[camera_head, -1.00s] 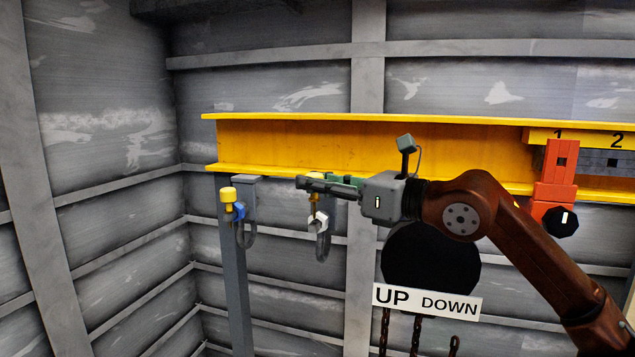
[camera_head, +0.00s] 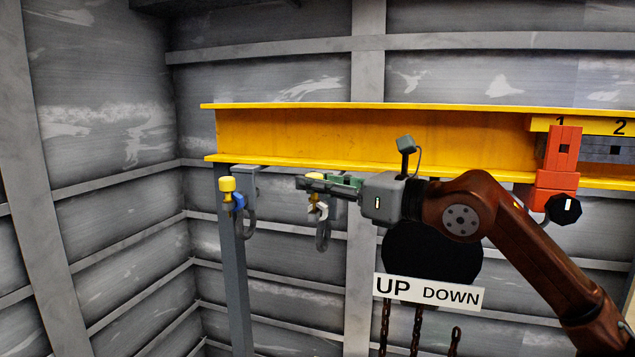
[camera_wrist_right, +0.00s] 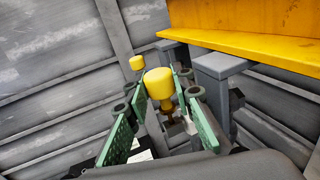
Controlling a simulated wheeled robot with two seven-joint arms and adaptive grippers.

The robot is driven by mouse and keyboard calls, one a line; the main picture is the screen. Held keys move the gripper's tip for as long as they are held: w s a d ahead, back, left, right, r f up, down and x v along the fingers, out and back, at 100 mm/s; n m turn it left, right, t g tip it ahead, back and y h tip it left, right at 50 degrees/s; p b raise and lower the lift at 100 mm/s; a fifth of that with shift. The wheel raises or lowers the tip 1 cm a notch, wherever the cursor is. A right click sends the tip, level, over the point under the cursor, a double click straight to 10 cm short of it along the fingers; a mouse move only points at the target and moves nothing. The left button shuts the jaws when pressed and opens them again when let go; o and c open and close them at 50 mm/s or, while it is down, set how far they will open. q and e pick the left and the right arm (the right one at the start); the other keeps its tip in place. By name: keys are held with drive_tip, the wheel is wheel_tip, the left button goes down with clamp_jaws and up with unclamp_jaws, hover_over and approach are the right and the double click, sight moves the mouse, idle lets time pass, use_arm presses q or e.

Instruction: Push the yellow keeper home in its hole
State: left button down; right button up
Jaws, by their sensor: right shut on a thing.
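A yellow keeper (camera_head: 315,177) with a rounded head shows beside my right fingers in the head view, above a pale fitting and a grey hook (camera_head: 322,232). My right gripper (camera_head: 304,184) comes in from the right and is shut on this keeper. In the right wrist view the keeper's yellow head (camera_wrist_right: 159,82) and narrower neck stand between the green finger pads. Its lower end and hole are hard to make out. A second yellow keeper (camera_head: 227,184) with a blue fitting (camera_head: 238,201) hangs at the left, apart from the gripper. My left gripper is not in view.
A yellow beam (camera_head: 370,135) runs just above the gripper. A grey post (camera_head: 233,280) stands at the left. An UP DOWN sign (camera_head: 428,292) and chains hang below my right arm. A red block (camera_head: 561,150) is on the beam at the right.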

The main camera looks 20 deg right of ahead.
drive_tip(key=shift+f+b, duration=0.85)
drive_tip(key=shift+f, duration=0.2)
drive_tip(key=o, duration=1.1)
drive_tip(key=v, duration=1.2)
